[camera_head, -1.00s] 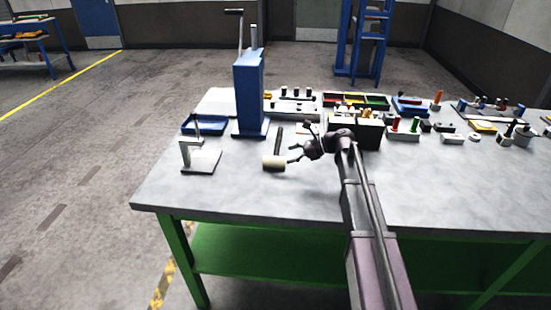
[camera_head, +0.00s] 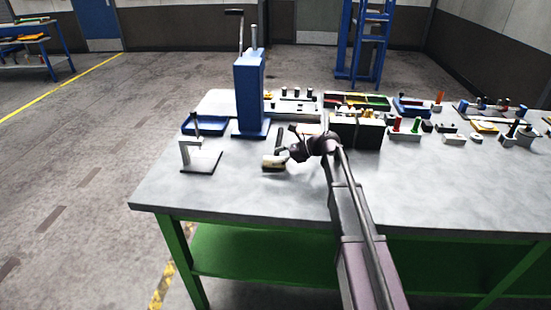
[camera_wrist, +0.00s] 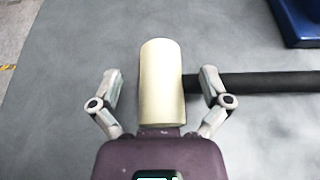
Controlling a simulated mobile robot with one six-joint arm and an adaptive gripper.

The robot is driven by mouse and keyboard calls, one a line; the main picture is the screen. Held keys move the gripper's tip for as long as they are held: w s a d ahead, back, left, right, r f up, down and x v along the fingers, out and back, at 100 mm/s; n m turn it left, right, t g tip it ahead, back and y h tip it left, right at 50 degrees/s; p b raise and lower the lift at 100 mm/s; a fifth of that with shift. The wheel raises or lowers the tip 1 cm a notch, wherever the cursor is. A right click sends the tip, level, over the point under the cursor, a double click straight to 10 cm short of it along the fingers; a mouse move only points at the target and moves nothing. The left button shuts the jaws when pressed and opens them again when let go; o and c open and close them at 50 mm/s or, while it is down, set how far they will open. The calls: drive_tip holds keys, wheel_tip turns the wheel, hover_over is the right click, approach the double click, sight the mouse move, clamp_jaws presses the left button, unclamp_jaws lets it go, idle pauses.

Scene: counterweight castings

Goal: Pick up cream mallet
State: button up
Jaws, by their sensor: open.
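The cream mallet lies on the grey workbench (camera_head: 270,200). Its cream cylindrical head (camera_wrist: 161,80) is in the middle of the wrist view, and its dark handle (camera_wrist: 262,82) runs off to the right there. My gripper (camera_wrist: 158,88) is open, with one finger on each side of the head. A gap shows between the left finger and the head; the right finger is beside the head near the handle.
A blue press (camera_head: 250,95) stands just behind the mallet. A small white stand (camera_head: 200,160) and a blue tray (camera_head: 204,125) are to the left. A black box with cream pegs (camera_head: 356,132) is at the right. The front of the bench is clear.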

clamp_jaws()
idle(0.4)
drive_tip(key=shift+r, duration=0.15)
wheel_tip(320, 180, up, 10)
drive_tip(key=p, duration=1)
idle(1.0)
